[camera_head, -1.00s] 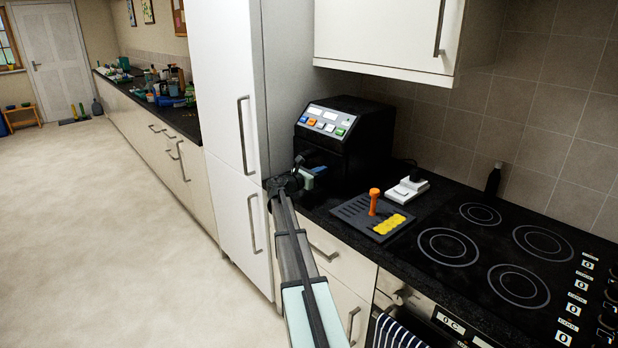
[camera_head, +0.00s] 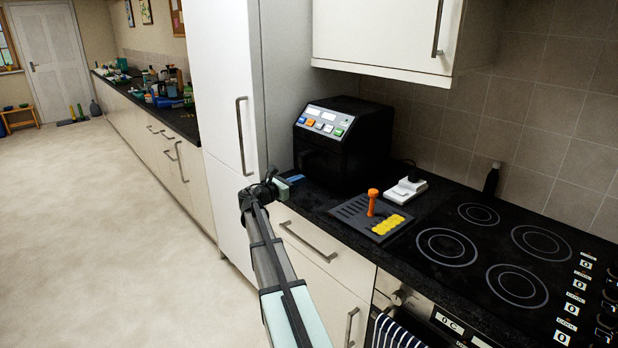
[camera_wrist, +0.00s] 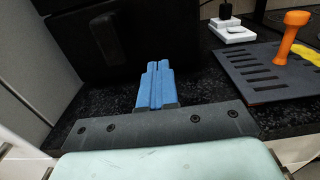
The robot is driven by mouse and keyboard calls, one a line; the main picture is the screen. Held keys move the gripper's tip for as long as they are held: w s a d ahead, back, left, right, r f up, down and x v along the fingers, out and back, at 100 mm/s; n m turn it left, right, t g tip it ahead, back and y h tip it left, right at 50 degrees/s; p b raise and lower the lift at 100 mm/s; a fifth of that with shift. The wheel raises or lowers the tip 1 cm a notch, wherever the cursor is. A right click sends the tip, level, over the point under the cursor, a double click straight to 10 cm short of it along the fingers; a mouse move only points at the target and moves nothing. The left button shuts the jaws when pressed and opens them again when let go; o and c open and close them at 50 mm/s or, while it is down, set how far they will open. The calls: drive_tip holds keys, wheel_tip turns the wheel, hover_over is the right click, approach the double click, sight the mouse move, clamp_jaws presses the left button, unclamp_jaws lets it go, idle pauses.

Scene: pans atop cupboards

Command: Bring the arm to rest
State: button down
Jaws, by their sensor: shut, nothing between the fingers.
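My gripper (camera_head: 291,180) is at the front edge of the dark counter, in front of the black machine. In the wrist view its blue fingers (camera_wrist: 156,85) are together, with nothing between them. They point toward the black machine (camera_wrist: 110,35), which stands at the back of the counter. My arm comes up from the bottom of the head view, in front of the drawers.
A dark slotted tray (camera_head: 350,213) with an orange-handled tool (camera_head: 372,202) and a yellow piece (camera_head: 388,224) lies right of my gripper. A white socket block (camera_head: 406,190) and the hob (camera_head: 515,255) are farther right. A tall white cupboard (camera_head: 225,90) stands left. The floor (camera_head: 110,240) is clear.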

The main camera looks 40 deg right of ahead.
drive_tip(key=shift+a, duration=1.7)
drive_tip(key=s+a+f+m+y, duration=0.5)
drive_tip(key=a+f+m, duration=0.2)
drive_tip(key=f, duration=0.5)
drive_tip(key=s+a+f+m+y, duration=0.45)
drive_tip(key=a+f+m, duration=0.2)
drive_tip(key=f, duration=0.45)
drive_tip(key=s+a+f+m+y, duration=0.5)
drive_tip(key=a+f+m, duration=0.25)
drive_tip(key=f, duration=0.45)
drive_tip(key=s+a+f+g+y, duration=0.3)
drive_tip(key=s+a+f+y, duration=0.1)
drive_tip(key=s+a+f, duration=1.1)
drive_tip(key=s+a+f+n+g, duration=0.1)
drive_tip(key=s+a+f, duration=0.1)
drive_tip(key=s, duration=0.5)
drive_tip(key=s+a+f+n+g, duration=0.1)
drive_tip(key=s+a+f, duration=0.1)
drive_tip(key=s+a, duration=0.2)
drive_tip(key=s+a+f+n+g, duration=0.1)
drive_tip(key=s+a+f, duration=0.2)
drive_tip(key=s, duration=0.7)
drive_tip(key=shift+s+a+g, duration=0.3)
drive_tip(key=shift+g, duration=0.1)
